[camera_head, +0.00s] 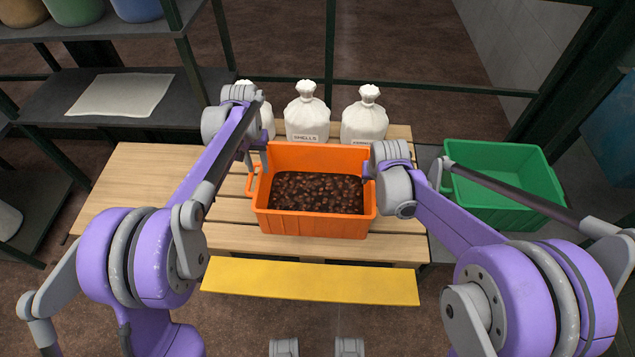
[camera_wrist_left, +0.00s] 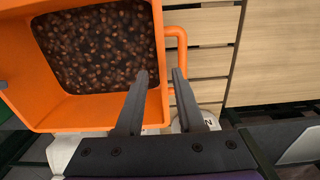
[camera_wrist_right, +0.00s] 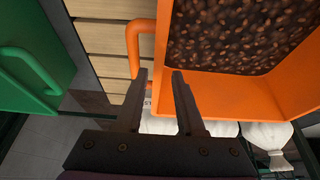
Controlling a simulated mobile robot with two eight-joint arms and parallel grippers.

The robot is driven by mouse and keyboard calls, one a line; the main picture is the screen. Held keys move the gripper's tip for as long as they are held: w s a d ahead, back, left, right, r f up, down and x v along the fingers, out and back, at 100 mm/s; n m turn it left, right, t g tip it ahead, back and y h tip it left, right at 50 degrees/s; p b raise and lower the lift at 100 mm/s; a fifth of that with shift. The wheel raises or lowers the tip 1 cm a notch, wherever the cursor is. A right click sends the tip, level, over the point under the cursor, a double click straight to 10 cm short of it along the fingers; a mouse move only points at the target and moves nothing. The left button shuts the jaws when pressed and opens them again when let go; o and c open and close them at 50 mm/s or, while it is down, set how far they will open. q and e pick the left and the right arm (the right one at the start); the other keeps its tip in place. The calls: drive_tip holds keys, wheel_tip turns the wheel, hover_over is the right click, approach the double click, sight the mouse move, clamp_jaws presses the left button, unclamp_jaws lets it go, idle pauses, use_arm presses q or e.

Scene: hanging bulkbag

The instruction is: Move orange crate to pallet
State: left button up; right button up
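The orange crate (camera_head: 315,224), filled with brown nut-like pieces, stands upright on a slatted wooden surface (camera_head: 160,195) that looks like a pallet. My left gripper (camera_head: 257,160) is at the crate's left side. In the left wrist view its fingers (camera_wrist_left: 159,75) are apart, around the crate's side rim by the handle (camera_wrist_left: 181,48). My right gripper (camera_head: 369,178) is at the crate's right side. In the right wrist view its fingers (camera_wrist_right: 159,73) are apart beside the other handle (camera_wrist_right: 133,45), near the rim. Whether either touches the crate is unclear.
White tied sacks (camera_head: 307,112) stand behind the crate. An empty green crate (camera_head: 500,185) is at the right, beside the slats. A yellow strip (camera_head: 310,281) lies in front. Shelves (camera_head: 105,98) and dark metal posts stand at the left and back. Slats left of the crate are clear.

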drive_tip(key=shift+v, duration=2.2)
